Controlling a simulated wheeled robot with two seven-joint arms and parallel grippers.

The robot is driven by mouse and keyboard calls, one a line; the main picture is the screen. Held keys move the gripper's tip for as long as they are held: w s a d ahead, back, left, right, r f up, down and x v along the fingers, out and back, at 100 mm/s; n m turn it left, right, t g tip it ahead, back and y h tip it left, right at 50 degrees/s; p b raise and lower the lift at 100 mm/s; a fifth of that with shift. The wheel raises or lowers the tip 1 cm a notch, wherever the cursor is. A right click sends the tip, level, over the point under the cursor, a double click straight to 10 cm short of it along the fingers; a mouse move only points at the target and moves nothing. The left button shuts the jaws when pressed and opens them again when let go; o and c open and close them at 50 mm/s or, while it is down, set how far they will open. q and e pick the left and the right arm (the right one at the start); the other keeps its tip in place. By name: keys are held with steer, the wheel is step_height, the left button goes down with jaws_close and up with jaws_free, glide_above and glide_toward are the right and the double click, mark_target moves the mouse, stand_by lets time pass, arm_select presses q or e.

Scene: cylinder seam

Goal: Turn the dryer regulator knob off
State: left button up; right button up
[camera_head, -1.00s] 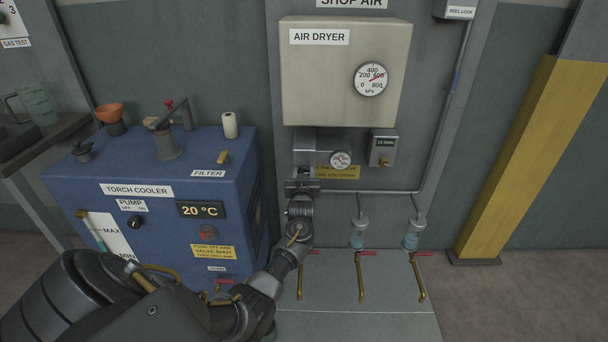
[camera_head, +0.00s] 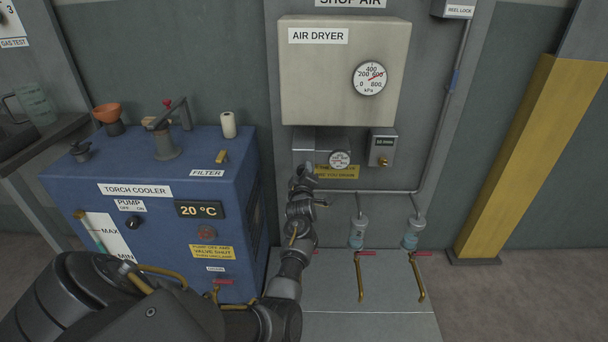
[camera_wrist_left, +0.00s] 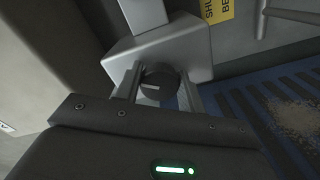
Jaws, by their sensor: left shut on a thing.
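The air dryer (camera_head: 340,85) is a pale box on the wall panel. Below it sits a grey regulator body (camera_head: 304,140) with a small round gauge (camera_head: 340,160) at its right. My left gripper (camera_head: 304,172) is directly under the regulator and hides the knob in the head view. In the left wrist view the dark round knob (camera_wrist_left: 160,82) with a pale mark sits between the two fingers, under the grey regulator body (camera_wrist_left: 185,48). My left gripper (camera_wrist_left: 157,90) is shut on it. My right gripper is not in view.
A blue torch cooler (camera_head: 150,230) stands at the left. A pipe (camera_head: 385,192) runs right of my left gripper. Drain valves with red handles (camera_head: 364,253) are lower down.

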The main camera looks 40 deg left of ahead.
arm_select(q)
steer(key=n, duration=0.2)
steer(key=shift+w+d+n, duration=0.1)
steer(key=shift+n, duration=1)
steer(key=shift+r+n, duration=0.1)
steer(key=shift+n, duration=0.8)
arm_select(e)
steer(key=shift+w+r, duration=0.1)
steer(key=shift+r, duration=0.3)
arm_select(q)
steer(key=shift+n, duration=0.3)
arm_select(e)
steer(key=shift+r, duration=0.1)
arm_select(q)
steer(key=o, duration=1)
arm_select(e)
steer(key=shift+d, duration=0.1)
